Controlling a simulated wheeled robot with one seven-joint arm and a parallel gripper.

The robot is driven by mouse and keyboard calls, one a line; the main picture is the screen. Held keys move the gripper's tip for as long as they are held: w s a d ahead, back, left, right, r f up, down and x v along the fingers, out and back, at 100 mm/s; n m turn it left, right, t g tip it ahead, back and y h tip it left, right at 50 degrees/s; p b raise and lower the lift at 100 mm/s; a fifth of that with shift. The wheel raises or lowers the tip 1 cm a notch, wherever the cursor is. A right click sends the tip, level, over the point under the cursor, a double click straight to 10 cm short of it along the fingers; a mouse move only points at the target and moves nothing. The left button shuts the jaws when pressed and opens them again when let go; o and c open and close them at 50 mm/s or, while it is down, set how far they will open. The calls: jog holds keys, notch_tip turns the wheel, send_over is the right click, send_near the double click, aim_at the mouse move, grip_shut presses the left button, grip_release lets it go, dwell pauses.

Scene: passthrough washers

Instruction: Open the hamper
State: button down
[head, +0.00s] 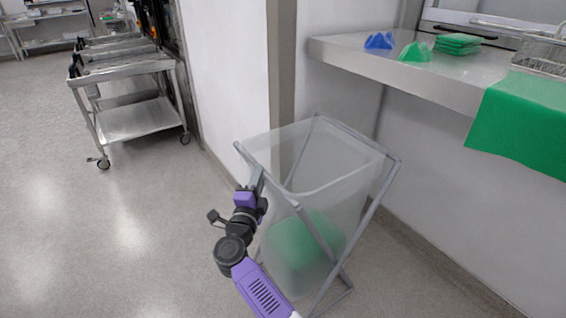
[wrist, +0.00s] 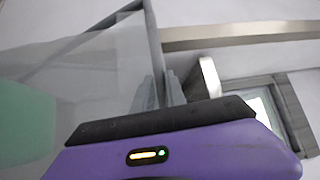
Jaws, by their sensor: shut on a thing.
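The hamper (head: 335,175) is a translucent bin on a grey folding frame with crossed legs. It stands on the floor near the wall, its top open and green cloth (head: 300,240) visible inside. My gripper (head: 258,180) is at the left side of the hamper's rim, shut on the frame's upper left bar. In the wrist view the gripper's fingers (wrist: 160,92) meet at the grey hamper frame (wrist: 153,45), with the translucent wall to the left. The exact contact between the fingertips is partly hidden.
A steel counter (head: 345,55) at right holds blue cloth (head: 380,41), green cloths (head: 457,44) and a wire basket (head: 540,52). A green cloth (head: 525,120) hangs over its edge. Metal carts (head: 125,115) stand at back left. The floor (head: 90,230) at left is clear.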

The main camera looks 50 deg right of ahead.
jog(key=a, duration=0.2)
jog(key=w+a, duration=0.1)
jog(key=a, duration=0.2)
jog(key=shift+w, duration=0.2)
jog(key=c, duration=1.4)
grip_release()
jog(key=shift+o, duration=0.2)
jog(key=shift+d, duration=0.15)
jog(key=p+v, duration=0.1)
jog(key=v, duration=0.6)
jog(key=shift+s+a, duration=0.25)
jog(key=shift+a, duration=0.05)
